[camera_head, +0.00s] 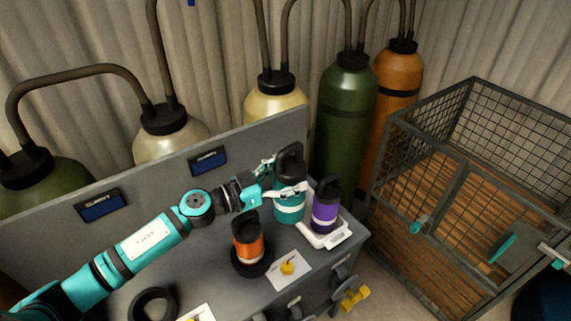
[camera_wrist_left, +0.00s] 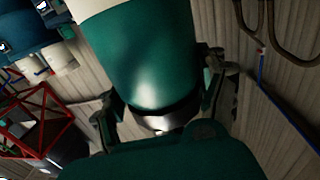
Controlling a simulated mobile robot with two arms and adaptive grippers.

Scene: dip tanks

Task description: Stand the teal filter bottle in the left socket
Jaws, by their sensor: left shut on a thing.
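The teal filter bottle (camera_head: 289,212) has a black cap and a white band. My left gripper (camera_head: 284,190) is shut on it and holds it roughly upright near the left end of a white tray (camera_head: 325,239). I cannot tell whether its base touches the tray. In the left wrist view the bottle (camera_wrist_left: 145,55) fills the middle, between the fingers of the left gripper (camera_wrist_left: 165,110). The left socket, a black ring (camera_head: 136,306), is empty at the bottom of the head view. My right gripper is not in view.
A purple bottle (camera_head: 325,213) stands on the tray, close right of the teal bottle. An orange bottle (camera_head: 248,248) stands in another black ring (camera_head: 251,268), between the teal bottle and the left socket. A grey panel (camera_head: 150,185) rises behind. A wire cage (camera_head: 470,180) stands right.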

